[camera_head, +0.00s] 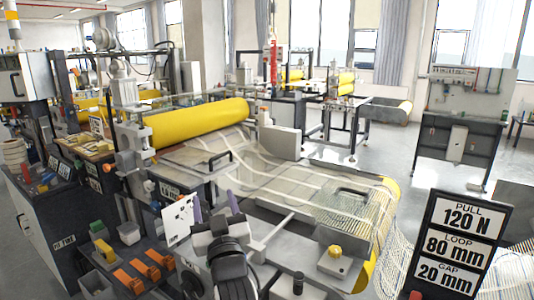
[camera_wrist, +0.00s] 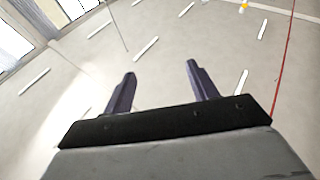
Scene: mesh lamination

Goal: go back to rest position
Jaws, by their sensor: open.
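My gripper (camera_head: 214,206) is in the lower middle of the head view, over the near-left part of the lamination machine. Its two purple-grey fingers stand apart and nothing shows between them. In the wrist view my gripper (camera_wrist: 160,85) is open and empty, with the ceiling and its lights behind the fingers, so it points upward. A white card with dark marks (camera_head: 179,219) shows just left of the fingers in the head view. I cannot tell whether they touch.
A yellow roller (camera_head: 200,122) spans the machine behind my gripper. Mesh (camera_head: 345,215) lies over the bed to the right. A black sign (camera_head: 459,245) stands at the front right. Orange clips and small bins (camera_head: 129,233) sit on the left bench.

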